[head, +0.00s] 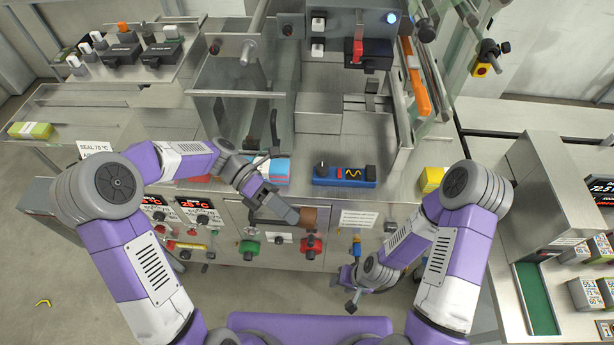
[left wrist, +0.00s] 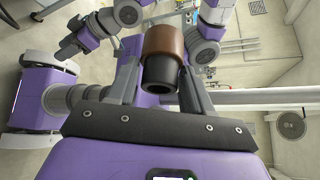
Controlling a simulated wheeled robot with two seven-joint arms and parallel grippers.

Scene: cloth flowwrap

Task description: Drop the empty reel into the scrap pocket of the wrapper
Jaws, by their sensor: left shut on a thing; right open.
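The reel (head: 308,217) is a short brown cylinder, held in front of the wrapper's steel front panel (head: 345,190). In the left wrist view the reel (left wrist: 163,42) shows a brown band and a dark hollow core end. My left gripper (head: 299,214) is shut on the reel, with a finger on each side of it in the left wrist view. My right gripper (head: 352,287) is open and empty, low in front of the machine. I cannot pick out the scrap pocket for certain in these views.
A blue control box (head: 345,176) and blue-red packs (head: 274,172) sit on the wrapper's ledge. Green and red knobs (head: 311,245) stick out of the front panel below the reel. Yellow packs (head: 431,179) lie near my right arm. A side bench (head: 540,190) stands at right.

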